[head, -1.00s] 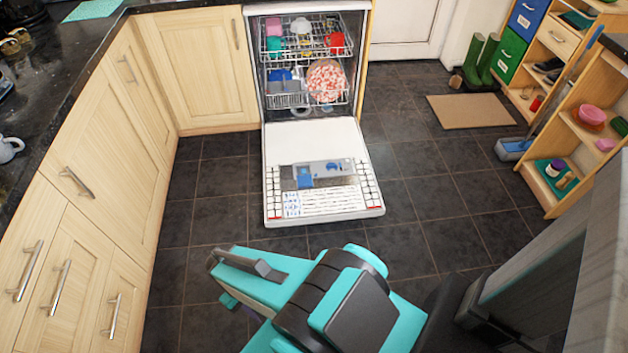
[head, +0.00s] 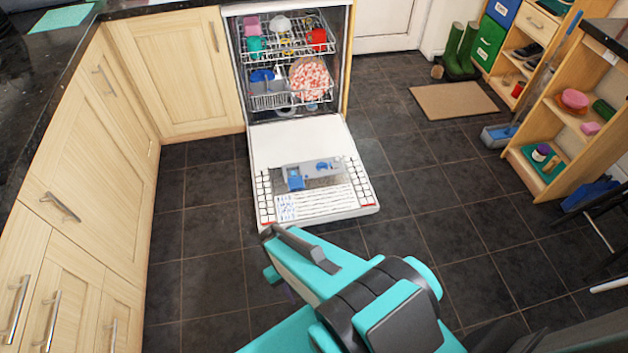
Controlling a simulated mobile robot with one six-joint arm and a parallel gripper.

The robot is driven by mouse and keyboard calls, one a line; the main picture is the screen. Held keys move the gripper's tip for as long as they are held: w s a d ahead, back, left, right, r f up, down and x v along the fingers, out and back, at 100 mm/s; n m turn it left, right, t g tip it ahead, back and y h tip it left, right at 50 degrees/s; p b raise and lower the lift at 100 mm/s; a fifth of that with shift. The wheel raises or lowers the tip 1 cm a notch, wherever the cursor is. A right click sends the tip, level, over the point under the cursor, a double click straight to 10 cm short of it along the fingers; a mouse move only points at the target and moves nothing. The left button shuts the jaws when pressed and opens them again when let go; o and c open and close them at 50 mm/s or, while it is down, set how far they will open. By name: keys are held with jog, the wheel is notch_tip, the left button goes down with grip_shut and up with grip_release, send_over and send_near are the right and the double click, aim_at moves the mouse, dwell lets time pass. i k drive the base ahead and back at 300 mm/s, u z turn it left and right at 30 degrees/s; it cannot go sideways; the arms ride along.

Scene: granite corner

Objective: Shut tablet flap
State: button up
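The dishwasher door (head: 292,143) lies folded down, with its inner face up. A grey dispenser panel (head: 325,168) is set in that face. The blue tablet flap (head: 295,181) shows at the left part of the panel and appears open, though it is small in the picture. My gripper (head: 271,274) is in the lower middle, in front of the door's near edge and apart from it in the picture. My arm hides most of it, so I cannot tell whether its fingers are open or shut.
The lower rack (head: 270,100) with dishes, including a red-and-white plate (head: 310,78), sits inside the dishwasher. Wooden cabinets (head: 95,165) with handles flank the left. Dark tiled floor around the door is clear.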

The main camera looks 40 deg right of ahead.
aim_at(294, 183)
jog(key=z, duration=0.7)
jog(key=k, duration=0.95)
jog(key=u, duration=0.05)
jog(key=i, duration=0.85)
